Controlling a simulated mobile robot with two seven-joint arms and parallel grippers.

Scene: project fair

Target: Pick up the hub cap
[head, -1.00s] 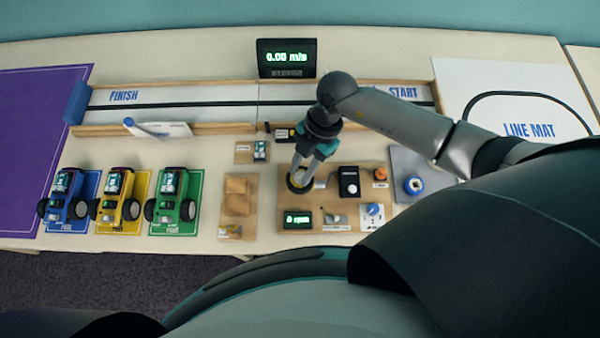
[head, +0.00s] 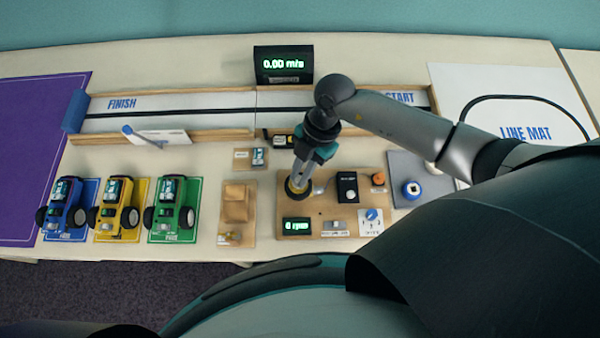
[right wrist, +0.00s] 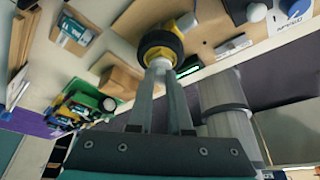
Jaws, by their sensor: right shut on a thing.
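A black-tyred wheel (head: 297,193) sits on the wooden motor board (head: 333,203); it also shows in the right wrist view (right wrist: 157,42) beside a yellow motor part. The pale hub cap (right wrist: 159,64) shows at the wheel's middle in the right wrist view. My right gripper (right wrist: 160,76) points down at the wheel and its fingers are shut on the hub cap, which they partly hide. In the head view my right gripper (head: 299,178) covers the wheel's centre. I cannot tell whether the cap is clear of the wheel. My left gripper is not in view.
The board also bears a black box (head: 347,187), an rpm display (head: 296,226) and a dial (head: 372,217). A wooden block stand (head: 238,205) and several toy cars (head: 173,207) stand to the left. The track (head: 200,115) runs behind.

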